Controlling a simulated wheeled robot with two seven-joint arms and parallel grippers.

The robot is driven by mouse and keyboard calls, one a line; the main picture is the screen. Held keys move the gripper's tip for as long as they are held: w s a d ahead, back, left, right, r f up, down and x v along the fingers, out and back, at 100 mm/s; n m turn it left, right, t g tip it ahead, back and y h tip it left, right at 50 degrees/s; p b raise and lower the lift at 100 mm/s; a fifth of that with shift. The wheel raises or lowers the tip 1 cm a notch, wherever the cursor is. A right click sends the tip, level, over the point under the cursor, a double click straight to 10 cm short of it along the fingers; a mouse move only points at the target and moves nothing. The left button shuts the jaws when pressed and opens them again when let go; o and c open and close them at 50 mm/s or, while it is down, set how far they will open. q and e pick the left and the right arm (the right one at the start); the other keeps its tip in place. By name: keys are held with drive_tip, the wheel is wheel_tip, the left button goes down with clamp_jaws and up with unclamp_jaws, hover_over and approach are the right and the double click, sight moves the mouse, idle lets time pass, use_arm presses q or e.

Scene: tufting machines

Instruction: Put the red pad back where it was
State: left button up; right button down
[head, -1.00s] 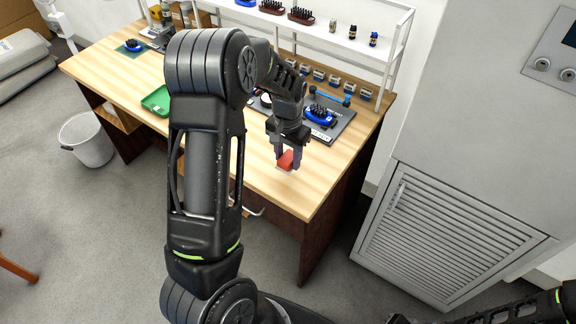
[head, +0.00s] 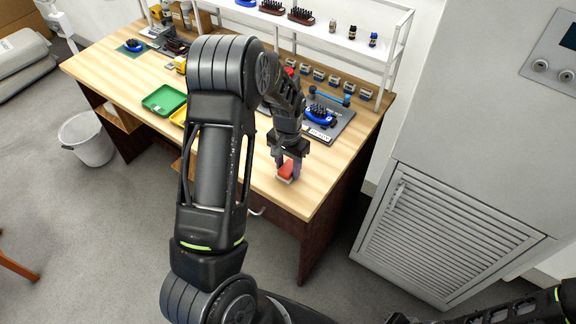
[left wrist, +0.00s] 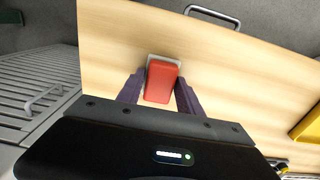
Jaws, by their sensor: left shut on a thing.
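The red pad (head: 286,169) is in the fingers of my left gripper (head: 288,166), near the right front part of the wooden table (head: 318,178). In the left wrist view the red pad (left wrist: 161,82) sits between the two dark purple fingers of the left gripper (left wrist: 160,92), which is shut on it. A pale grey edge shows at the pad's far end, over bare wood. I cannot tell whether the pad touches the table top. My right gripper is not in view; only part of my right arm shows at the lower right.
A dark mat (head: 338,126) with a blue brush-like piece (head: 319,115) lies behind the gripper. A green tray (head: 163,100) and a yellow tray (head: 179,116) are to the left. A white shelf rack (head: 395,48) stands at the back. The front right table top is clear.

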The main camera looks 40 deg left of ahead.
sight(288, 167)
use_arm(q)
drive_tip(key=o, duration=1.4)
drive_tip(key=shift+f, duration=0.1)
wheel_tip(288, 167, up, 12)
drive_tip(key=shift+r+b, duration=0.15)
drive_tip(key=shift+b, duration=0.45)
